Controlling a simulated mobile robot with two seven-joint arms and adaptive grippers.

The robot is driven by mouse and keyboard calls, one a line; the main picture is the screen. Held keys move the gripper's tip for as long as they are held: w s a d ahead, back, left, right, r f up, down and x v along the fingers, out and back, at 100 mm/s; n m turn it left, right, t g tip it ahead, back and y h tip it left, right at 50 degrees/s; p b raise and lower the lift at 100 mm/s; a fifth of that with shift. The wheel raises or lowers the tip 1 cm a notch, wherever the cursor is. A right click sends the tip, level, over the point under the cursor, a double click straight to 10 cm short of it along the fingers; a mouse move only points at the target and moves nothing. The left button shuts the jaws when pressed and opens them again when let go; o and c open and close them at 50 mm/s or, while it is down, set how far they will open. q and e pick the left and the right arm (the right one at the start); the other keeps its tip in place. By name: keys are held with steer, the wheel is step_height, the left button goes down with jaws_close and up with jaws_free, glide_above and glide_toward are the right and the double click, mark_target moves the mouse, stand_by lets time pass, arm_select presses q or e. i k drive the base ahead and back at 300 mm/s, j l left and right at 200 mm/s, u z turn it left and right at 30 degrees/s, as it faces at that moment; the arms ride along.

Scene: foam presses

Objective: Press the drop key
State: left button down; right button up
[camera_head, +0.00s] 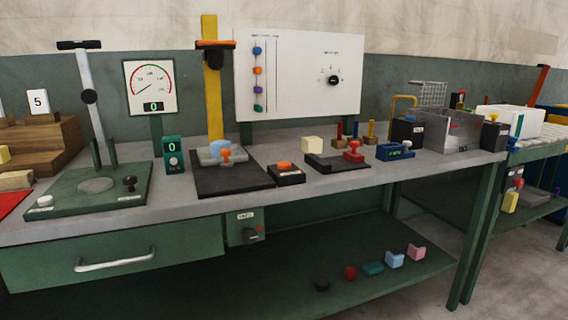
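No key's label is readable, so I cannot tell for sure which one is the drop key. A small black box with an orange key (285,166) stands on the bench, just right of the black base plate (235,186) of a yellow column (211,100). An orange and black head (215,52) sits high on this column. A grey-blue round piece with an orange knob (225,154) is on the plate below the head. A white button (45,200) is on the green press base at the left. Neither of my grippers is in view.
The green press (100,190) with its tall lever stands at the left, a dial gauge (151,88) behind it. A black tray with a red knob (353,151) and a blue box (396,151) are to the right. A strip of bench front is clear.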

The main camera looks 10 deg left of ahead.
mark_target(283, 165)
steer(key=i+l+u, duration=0.1)
steer(key=l+u, duration=0.7)
steer(key=u, duration=0.15)
steer(key=l+u, duration=0.15)
steer(key=l, duration=0.4)
steer(key=k+l+u, duration=0.15)
steer(key=l, duration=0.4)
steer(key=k+l, duration=0.1)
steer(key=l, duration=0.75)
steer(key=k+l, duration=0.1)
steer(key=l, duration=0.75)
